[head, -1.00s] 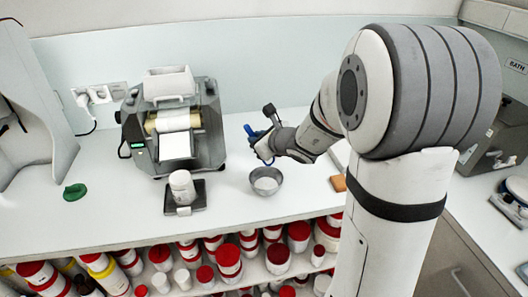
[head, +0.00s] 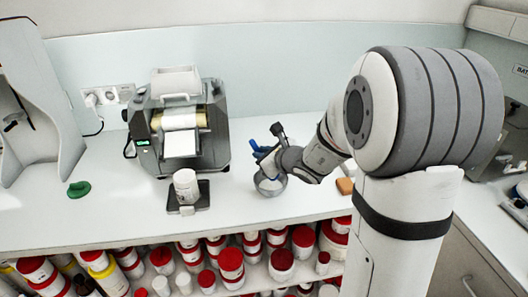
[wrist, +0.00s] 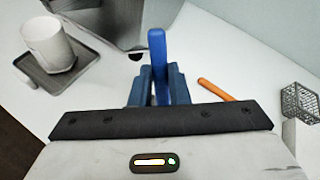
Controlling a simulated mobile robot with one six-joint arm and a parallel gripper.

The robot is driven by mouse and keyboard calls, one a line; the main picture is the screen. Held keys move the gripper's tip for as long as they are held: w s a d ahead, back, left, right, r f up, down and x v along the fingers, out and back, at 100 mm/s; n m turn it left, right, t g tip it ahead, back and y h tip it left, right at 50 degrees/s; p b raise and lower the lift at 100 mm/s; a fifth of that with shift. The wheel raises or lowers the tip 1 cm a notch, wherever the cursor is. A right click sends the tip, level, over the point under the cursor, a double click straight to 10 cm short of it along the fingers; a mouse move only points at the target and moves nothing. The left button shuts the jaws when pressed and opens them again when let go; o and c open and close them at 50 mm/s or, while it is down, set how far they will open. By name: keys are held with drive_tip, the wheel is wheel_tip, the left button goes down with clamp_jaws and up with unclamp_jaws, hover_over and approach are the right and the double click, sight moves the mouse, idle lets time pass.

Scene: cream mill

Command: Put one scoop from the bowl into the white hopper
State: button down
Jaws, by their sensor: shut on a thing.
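The white hopper (head: 176,82) sits on top of the grey roller mill at the back of the bench in the head view. The metal bowl (head: 270,188) stands on the bench to the right of the mill, partly covered by my gripper. My gripper (head: 262,155) is over the bowl. In the wrist view my gripper (wrist: 158,88) is shut on the upright blue handle of the scoop (wrist: 157,50). The scoop's lower end and any load are hidden. I cannot tell whether it touches the bowl's contents.
A white jar (head: 186,186) stands on a dark scale (head: 203,196) left of the bowl. A green object (head: 78,189) lies far left. An orange item (wrist: 215,89) and a wire basket (wrist: 298,102) show in the wrist view. Shelves of jars are below.

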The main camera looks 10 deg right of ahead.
drive_tip(key=shift+f+b, duration=2.25)
drive_tip(key=shift+s, duration=0.1)
wheel_tip(320, 180, up, 8)
drive_tip(key=p, duration=0.5)
drive_tip(key=shift+f, duration=0.15)
idle(0.5)
